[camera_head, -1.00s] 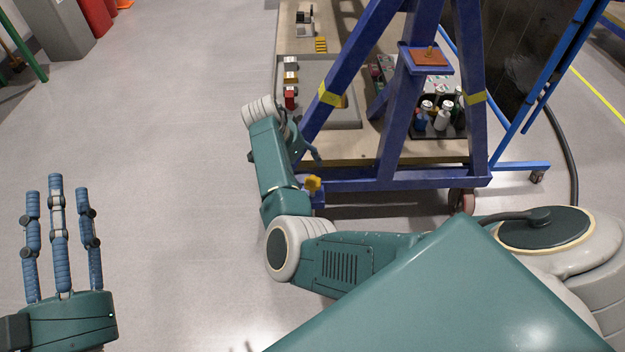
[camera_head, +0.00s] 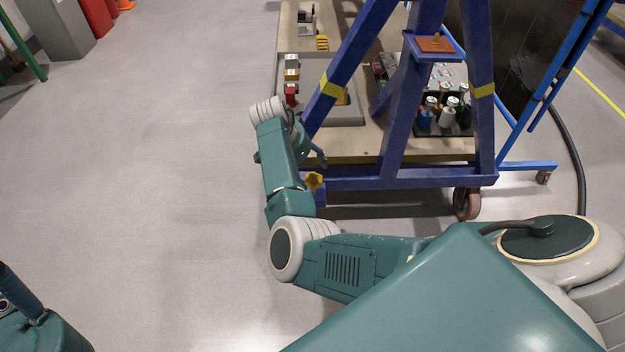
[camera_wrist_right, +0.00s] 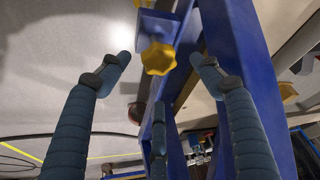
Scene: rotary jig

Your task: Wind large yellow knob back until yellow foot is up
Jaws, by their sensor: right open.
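The large yellow knob (camera_head: 314,181) is at the lower left corner of the blue frame (camera_head: 400,183). In the right wrist view the yellow knob (camera_wrist_right: 158,58) has a lobed, star-like shape and sits on a blue bracket. My right gripper (camera_head: 317,157) is just above the knob in the head view, mostly hidden by its own wrist. In the right wrist view its fingers (camera_wrist_right: 160,75) are spread open, the knob lying between them with no clear contact. My left gripper (camera_head: 22,305) is cut off at the lower left corner. I cannot make out the yellow foot.
A caster wheel (camera_head: 467,203) is under the frame's right end. A black cable (camera_head: 572,150) runs at right. The floor at left is clear.

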